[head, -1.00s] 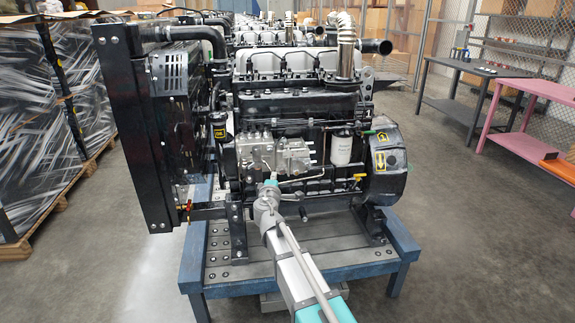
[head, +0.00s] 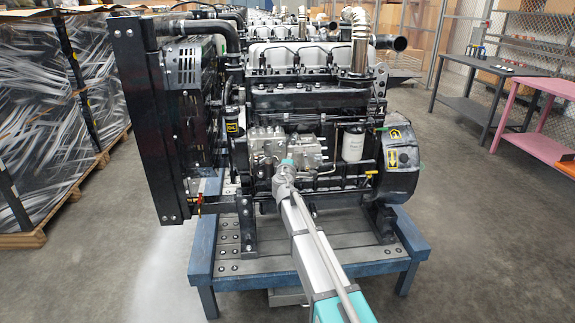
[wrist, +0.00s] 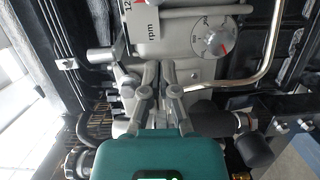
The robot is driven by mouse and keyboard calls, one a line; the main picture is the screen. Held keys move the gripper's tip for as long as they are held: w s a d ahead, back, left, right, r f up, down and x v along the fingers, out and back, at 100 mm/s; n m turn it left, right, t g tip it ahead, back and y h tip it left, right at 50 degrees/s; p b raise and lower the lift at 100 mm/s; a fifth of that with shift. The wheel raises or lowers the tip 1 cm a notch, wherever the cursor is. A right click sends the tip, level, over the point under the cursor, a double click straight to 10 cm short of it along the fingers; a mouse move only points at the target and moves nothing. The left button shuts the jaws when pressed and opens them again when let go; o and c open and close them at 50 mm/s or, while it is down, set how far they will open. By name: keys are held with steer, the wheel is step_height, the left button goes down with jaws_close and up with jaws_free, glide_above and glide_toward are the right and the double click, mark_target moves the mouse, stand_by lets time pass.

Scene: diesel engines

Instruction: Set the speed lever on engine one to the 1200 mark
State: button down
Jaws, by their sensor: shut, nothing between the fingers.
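The nearest diesel engine (head: 310,110) stands on a blue stand in front of me. My gripper (head: 287,168) is at its metal pump block (head: 268,142), on the side facing me. In the wrist view my shut gripper (wrist: 157,72) has nothing between its fingers. A white scale plate (wrist: 139,22) lettered "rpm", with a cut-off number starting "12", is just beyond and above the fingertips. A grey bar (wrist: 172,12) lies across its upper part. I cannot tell which grey part is the speed lever, or whether the fingers touch it.
A round dial (wrist: 211,39) with a red mark sits right of the plate. A bent metal pipe (wrist: 262,65) and a dark cylindrical fitting (wrist: 255,147) are close on the right. The blue stand (head: 202,262) juts out below the engine. Open floor (head: 480,250) lies to the right.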

steer(key=shift+w+d, duration=0.1)
steer(key=shift+d, duration=1.75)
steer(key=shift+w+d+m, duration=0.1)
steer(key=shift+d+m, duration=0.2)
steer(key=shift+d, duration=0.2)
steer(key=shift+a, duration=0.15)
steer(key=shift+a+r, duration=0.1)
steer(key=shift+a, duration=0.4)
glide_toward(303, 154)
steer(key=s+a, duration=0.3)
steer(key=a, duration=0.1)
steer(key=shift+s+a+r+p, duration=0.1)
steer(key=shift+s+r+p, duration=0.25)
steer(key=shift+p, duration=0.05)
